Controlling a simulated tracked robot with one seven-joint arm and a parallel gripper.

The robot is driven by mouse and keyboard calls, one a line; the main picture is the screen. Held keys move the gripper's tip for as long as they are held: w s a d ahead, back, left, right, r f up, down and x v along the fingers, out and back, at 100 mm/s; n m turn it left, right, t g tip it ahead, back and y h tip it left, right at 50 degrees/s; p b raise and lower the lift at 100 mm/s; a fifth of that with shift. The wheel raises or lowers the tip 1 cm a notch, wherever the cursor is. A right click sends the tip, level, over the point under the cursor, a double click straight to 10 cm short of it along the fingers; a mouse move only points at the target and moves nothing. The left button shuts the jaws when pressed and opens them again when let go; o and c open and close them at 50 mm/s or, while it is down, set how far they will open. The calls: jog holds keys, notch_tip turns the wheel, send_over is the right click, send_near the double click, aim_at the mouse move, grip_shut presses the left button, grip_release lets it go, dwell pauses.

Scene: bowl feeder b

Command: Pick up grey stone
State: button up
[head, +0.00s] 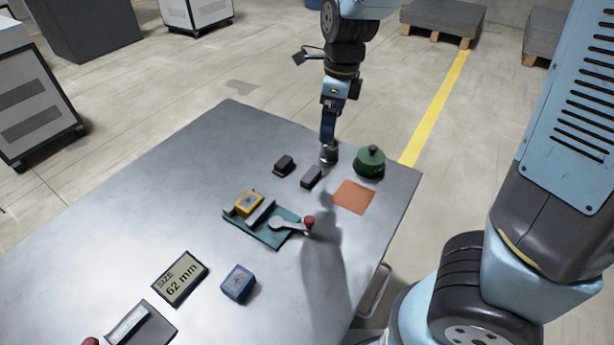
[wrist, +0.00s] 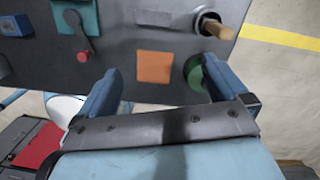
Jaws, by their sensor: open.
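Two dark grey blocks lie near the far end of the metal table. The longer, plain block (head: 312,177) is nearer the orange square; the shorter, darker block (head: 284,165) is left of it. I cannot tell for sure which is the grey stone. One grey block (wrist: 155,18) shows at the top of the wrist view. My gripper (wrist: 162,75) is open and empty, its two blue fingers apart with the orange square in view beyond them. In the head view my gripper (head: 328,138) hangs above the table's far end, beside the blocks.
A grey cup with a wooden handle (wrist: 217,29) and a green lidded pot (head: 369,162) stand close by. The orange square (head: 353,197) lies flat. A teal fixture (head: 262,235), blue box (head: 238,284) and size sign (head: 180,278) are nearer.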

aim_at(311, 173)
jog(key=a+f+m, duration=0.1)
jog(key=f, duration=0.4)
jog(key=a+f+m, duration=0.1)
jog(key=a+f, duration=0.1)
jog(key=f, duration=0.4)
jog(key=a+f+m+h, duration=0.1)
jog(key=f, duration=0.4)
jog(key=shift+a+f, duration=0.2)
jog(key=shift+f, duration=0.1)
jog(key=shift+c, duration=0.2)
jog(key=c, duration=1.1)
